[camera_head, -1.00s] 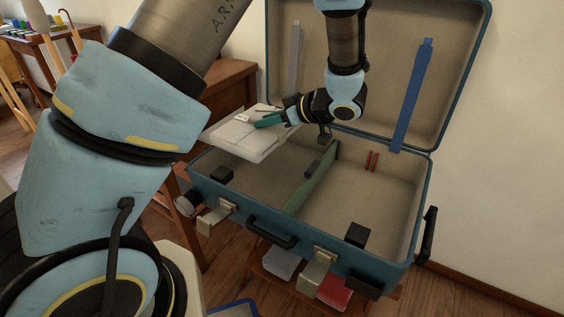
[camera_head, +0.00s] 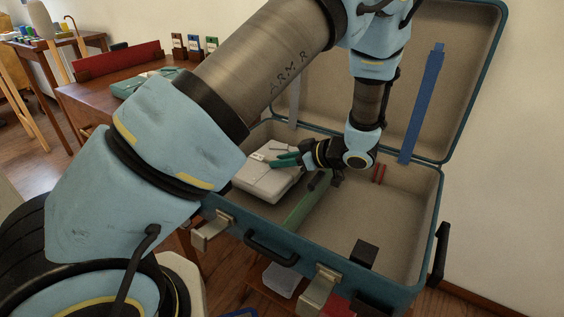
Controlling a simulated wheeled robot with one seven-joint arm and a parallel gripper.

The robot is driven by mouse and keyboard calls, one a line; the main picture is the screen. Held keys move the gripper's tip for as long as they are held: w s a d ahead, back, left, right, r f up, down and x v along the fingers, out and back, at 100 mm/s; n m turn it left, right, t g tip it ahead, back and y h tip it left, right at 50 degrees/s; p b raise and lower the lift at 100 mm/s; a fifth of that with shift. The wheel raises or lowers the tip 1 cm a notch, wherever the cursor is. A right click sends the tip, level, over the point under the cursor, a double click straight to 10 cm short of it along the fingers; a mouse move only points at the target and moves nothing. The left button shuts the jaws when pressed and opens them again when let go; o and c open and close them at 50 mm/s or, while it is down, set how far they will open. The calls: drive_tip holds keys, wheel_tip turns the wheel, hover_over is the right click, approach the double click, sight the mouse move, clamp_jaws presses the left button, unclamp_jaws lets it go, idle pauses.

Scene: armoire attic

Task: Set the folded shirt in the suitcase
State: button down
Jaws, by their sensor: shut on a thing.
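The open teal suitcase (camera_head: 432,225) has a beige lining and a green divider (camera_head: 309,205) between its left and right compartments. The folded shirt (camera_head: 262,185) is a pale, flat bundle over the suitcase's left compartment. My gripper (camera_head: 285,160) is shut on the shirt's far right edge, with its teal fingers at the cloth. The shirt appears low, within the walls of the left compartment; whether it touches the floor cannot be told. My arm hides part of the shirt's left side and the suitcase's left wall.
The lid stands open at the back with a blue strap (camera_head: 422,105). A black block (camera_head: 364,252) and red sticks (camera_head: 380,173) are in the right compartment. A wooden desk (camera_head: 85,96) with a green folded item (camera_head: 145,82) stands left. The right compartment has free floor.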

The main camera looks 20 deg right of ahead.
drive_tip(key=shift+f, duration=0.4)
drive_tip(key=shift+f, duration=0.15)
drive_tip(key=c, duration=0.7)
unclamp_jaws()
drive_tip(key=shift+o, duration=0.2)
